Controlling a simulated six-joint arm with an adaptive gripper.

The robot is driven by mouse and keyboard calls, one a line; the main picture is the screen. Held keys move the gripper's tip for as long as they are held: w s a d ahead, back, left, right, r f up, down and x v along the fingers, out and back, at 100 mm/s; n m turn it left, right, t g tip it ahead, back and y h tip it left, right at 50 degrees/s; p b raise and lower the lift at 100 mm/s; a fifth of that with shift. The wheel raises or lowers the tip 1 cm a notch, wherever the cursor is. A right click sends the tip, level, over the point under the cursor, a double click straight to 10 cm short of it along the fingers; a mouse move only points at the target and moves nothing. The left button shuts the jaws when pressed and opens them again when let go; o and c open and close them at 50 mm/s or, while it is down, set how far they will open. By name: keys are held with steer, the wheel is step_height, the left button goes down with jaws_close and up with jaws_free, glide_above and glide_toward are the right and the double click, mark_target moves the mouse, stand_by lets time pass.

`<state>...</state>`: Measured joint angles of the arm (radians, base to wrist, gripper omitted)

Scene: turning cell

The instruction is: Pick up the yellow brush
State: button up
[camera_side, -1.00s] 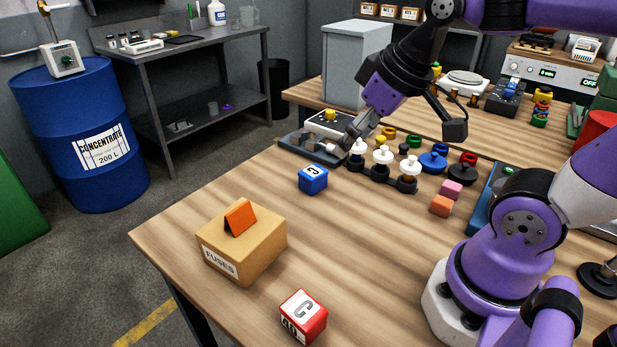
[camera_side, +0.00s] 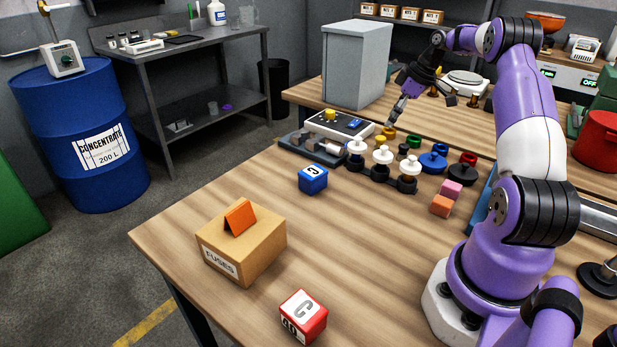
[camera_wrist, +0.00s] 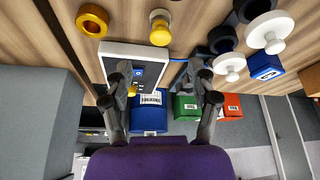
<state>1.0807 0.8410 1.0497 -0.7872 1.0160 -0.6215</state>
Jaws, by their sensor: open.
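I cannot pick out a yellow brush for certain in either view. A yellow knob-shaped piece (camera_wrist: 160,27) stands on the wooden table in the wrist view; a small yellow piece (camera_side: 380,140) also shows in the side view. A yellow ring (camera_wrist: 92,20) lies beside it, and it shows in the side view too (camera_side: 389,132). My gripper (camera_side: 394,121) is above the far part of the front table, close to the yellow ring. In the wrist view my gripper (camera_wrist: 163,82) has its fingers wide apart with nothing held between them.
A control box (camera_side: 338,122) with a yellow knob stands left of the gripper. White knobbed pieces (camera_side: 382,155) in dark holders, a blue piece (camera_side: 433,160) and a dark red-topped piece (camera_side: 462,170) stand nearby. A tall grey cabinet (camera_side: 356,65) is behind.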

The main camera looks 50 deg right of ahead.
mark_target(382, 137)
steer(key=shift+x, duration=1.15)
steer(key=x, duration=0.5)
steer(key=shift+s+f, duration=0.15)
steer(key=shift+f, duration=0.15)
jaws_close()
